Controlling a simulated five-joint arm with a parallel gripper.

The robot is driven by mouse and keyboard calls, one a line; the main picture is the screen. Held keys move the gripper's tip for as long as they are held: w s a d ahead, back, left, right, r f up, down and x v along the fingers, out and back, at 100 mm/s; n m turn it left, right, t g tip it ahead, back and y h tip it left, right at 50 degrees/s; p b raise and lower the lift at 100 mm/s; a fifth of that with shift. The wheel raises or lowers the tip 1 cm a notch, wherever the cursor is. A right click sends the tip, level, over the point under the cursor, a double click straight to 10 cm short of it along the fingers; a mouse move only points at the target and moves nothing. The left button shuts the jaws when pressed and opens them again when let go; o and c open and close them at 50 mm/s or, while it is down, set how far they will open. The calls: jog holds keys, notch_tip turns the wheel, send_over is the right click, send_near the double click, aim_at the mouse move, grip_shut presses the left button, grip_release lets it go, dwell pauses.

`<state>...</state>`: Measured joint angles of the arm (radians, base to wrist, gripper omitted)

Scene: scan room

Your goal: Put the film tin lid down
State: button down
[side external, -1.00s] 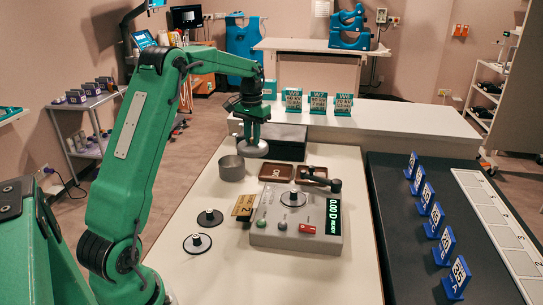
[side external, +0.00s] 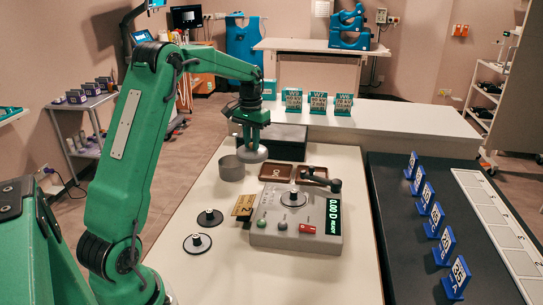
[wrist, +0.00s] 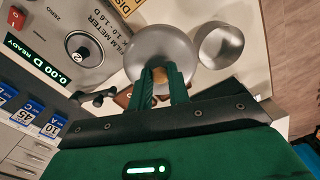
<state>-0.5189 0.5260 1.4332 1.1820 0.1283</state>
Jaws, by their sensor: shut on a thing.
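The film tin lid (side external: 253,155) is a round grey metal disc. My gripper (side external: 253,143) is shut on it from above and holds it close over the white table, beside the open tin. In the wrist view the lid (wrist: 162,50) shows below the green fingers (wrist: 163,88). The film tin (side external: 231,169) is an open grey round can on the table, just left of the lid in the side view. In the wrist view the tin (wrist: 220,44) is right of the lid. Any gap between lid and table cannot be told.
A film meter (side external: 296,230) with a lit display stands on the white table (side external: 215,268). A brown two-part tray (side external: 306,173) is behind it. A dark grey block (side external: 290,140) stands at the back.

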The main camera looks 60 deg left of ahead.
jog(key=s+d+f, duration=0.4)
jog(key=s+d, duration=0.3)
jog(key=s, duration=0.1)
jog(key=shift+d, duration=0.3)
jog(key=shift+a+f, duration=0.1)
jog(key=a+f, duration=0.2)
jog(key=a, duration=0.1)
jog(key=s+a+f, duration=0.1)
jog(key=a+f, duration=0.1)
jog(key=a, duration=0.2)
jog(key=s+a+f, duration=0.1)
jog(key=a+f, duration=0.2)
jog(key=a, duration=0.1)
jog(key=shift+a, duration=0.2)
jog(key=shift+w+f, duration=0.1)
jog(key=shift+f, duration=1.85)
jog(key=shift+f, duration=0.1)
jog(key=c, duration=1.3)
grip_release()
